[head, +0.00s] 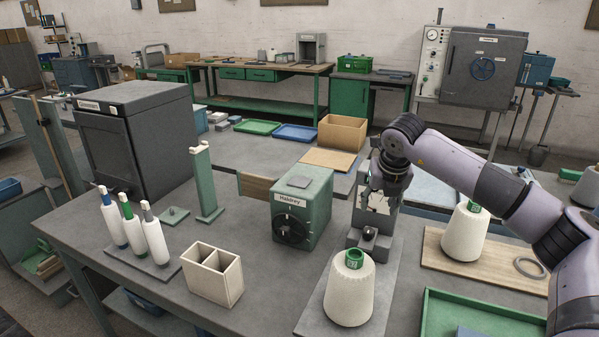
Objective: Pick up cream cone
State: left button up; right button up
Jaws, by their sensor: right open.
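A cream cone (347,296) with a green top stands upright on a grey plate (312,318) at the front middle of the table. My right gripper (376,196) is open and points down, behind and above the front cone and apart from both cones. Its fingertips are hard to make out against the grey-green machine post (357,239) there. My left gripper is not in view.
A green Habirov box (307,208) stands left of the post. A cream two-slot holder (212,275), several white bobbins (130,223) and a dark cabinet (150,145) are further left. A grey ring (529,268) lies on the board. A green tray (430,318) is at front right.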

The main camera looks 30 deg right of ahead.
aim_at(349, 297)
jog(key=k+j, duration=0.75)
jog(key=j, duration=0.25)
jog(key=k+j, duration=0.4)
jog(key=j, duration=0.05)
